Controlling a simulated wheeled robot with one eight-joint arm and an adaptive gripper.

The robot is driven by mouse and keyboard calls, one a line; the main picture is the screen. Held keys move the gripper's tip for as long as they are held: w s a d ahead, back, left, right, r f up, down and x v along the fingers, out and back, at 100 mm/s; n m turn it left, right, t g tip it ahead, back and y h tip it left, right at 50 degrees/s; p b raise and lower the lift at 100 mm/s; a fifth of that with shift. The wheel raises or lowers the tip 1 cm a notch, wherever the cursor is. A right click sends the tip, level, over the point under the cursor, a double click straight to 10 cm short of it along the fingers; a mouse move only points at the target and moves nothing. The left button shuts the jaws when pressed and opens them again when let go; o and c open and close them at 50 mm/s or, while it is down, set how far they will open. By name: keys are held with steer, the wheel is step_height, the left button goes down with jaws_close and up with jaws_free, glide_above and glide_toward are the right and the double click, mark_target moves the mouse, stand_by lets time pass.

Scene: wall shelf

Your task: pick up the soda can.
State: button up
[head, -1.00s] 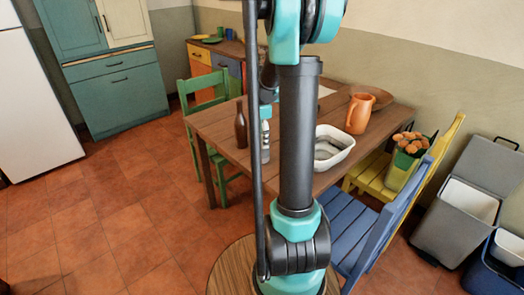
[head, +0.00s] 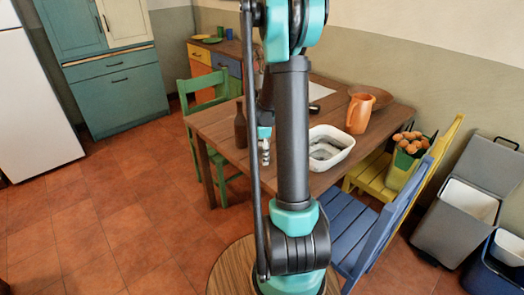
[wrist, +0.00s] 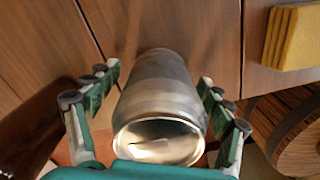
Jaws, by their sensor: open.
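The soda can (wrist: 158,85) is a plain silver-grey can in the wrist view, with its round end facing the camera. It sits between the two spread fingers of my gripper (wrist: 158,78). The left finger shows a small gap to the can; on the right I cannot tell whether the finger touches it. In the head view my gripper (head: 265,152) points down at the near left part of the wooden table (head: 222,122). I cannot make out the can in the head view.
A brown bottle (head: 240,126) stands close to the left of my gripper; it also shows in the wrist view (wrist: 25,125). A white basin (head: 330,148) and an orange pitcher (head: 359,113) are to the right. A yellow block (wrist: 295,38) lies at the wrist view's upper right.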

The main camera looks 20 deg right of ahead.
steer(key=c, duration=0.9)
